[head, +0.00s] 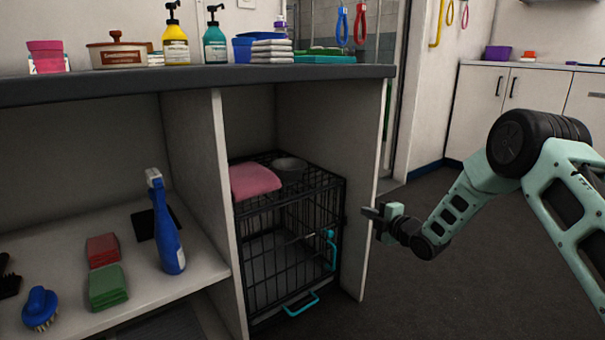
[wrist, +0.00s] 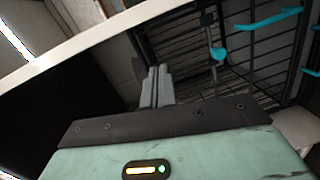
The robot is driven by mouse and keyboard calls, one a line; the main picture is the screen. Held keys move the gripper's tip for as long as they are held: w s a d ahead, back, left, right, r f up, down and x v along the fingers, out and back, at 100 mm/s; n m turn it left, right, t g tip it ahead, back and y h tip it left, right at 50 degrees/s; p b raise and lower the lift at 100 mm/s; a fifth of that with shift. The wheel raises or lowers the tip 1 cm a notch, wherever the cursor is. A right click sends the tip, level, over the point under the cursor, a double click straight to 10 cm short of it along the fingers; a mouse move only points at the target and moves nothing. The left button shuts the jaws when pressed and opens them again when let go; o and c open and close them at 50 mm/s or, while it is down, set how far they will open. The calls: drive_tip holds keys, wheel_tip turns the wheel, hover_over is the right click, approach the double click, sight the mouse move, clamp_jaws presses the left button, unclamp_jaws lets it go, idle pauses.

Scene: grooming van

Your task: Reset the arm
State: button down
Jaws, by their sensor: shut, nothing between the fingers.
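My gripper (head: 370,212) is at the end of my mint-green arm, to the right of the cubby's end panel in the head view. Its fingers point left and are shut with nothing between them. In the wrist view my shut gripper (wrist: 157,84) points toward the black wire crate (wrist: 265,60), apart from it as far as I can tell. In the head view the crate (head: 342,215) stands in the cubby with its door closed. It has a teal latch (head: 330,250) and a teal handle (head: 302,304) low at the front.
The white end panel (head: 362,180) stands close beside my gripper. A pink towel (head: 254,180) and a grey bowl (head: 290,168) lie on the crate. A blue spray bottle (head: 168,235) stands on the left shelf (head: 205,268). The dark floor (head: 420,295) to the right is clear.

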drive_tip(key=s+a+r+m+g+h+p, duration=0.1)
drive_tip(key=s+a+r+m+g+p, duration=0.2)
drive_tip(key=s+a+r, duration=0.5)
drive_tip(key=s+a+r+m+g+h+p, duration=0.1)
drive_tip(key=s+a+r+m+g+h, duration=0.1)
drive_tip(key=s+a+r+m+g, duration=0.5)
drive_tip(key=s+d+r+m+g+h+p, duration=0.1)
drive_tip(key=s+d+r+m+g+p, duration=0.1)
drive_tip(key=s, duration=1.1)
drive_tip(key=s+d+r+m+g+h+p, duration=0.1)
drive_tip(key=s+h, duration=0.1)
drive_tip(key=s, duration=1.1)
drive_tip(key=s+d+r+m+g+h+p, duration=0.1)
drive_tip(key=s+d+r+m+g+p, duration=0.1)
drive_tip(key=s, duration=1.2)
wheel_tip(320, 180, up, 38)
drive_tip(key=w+p, duration=0.1)
drive_tip(key=p, duration=3.6)
drive_tip(key=shift+a+f+p, duration=0.25)
drive_tip(key=shift+a+p, duration=0.1)
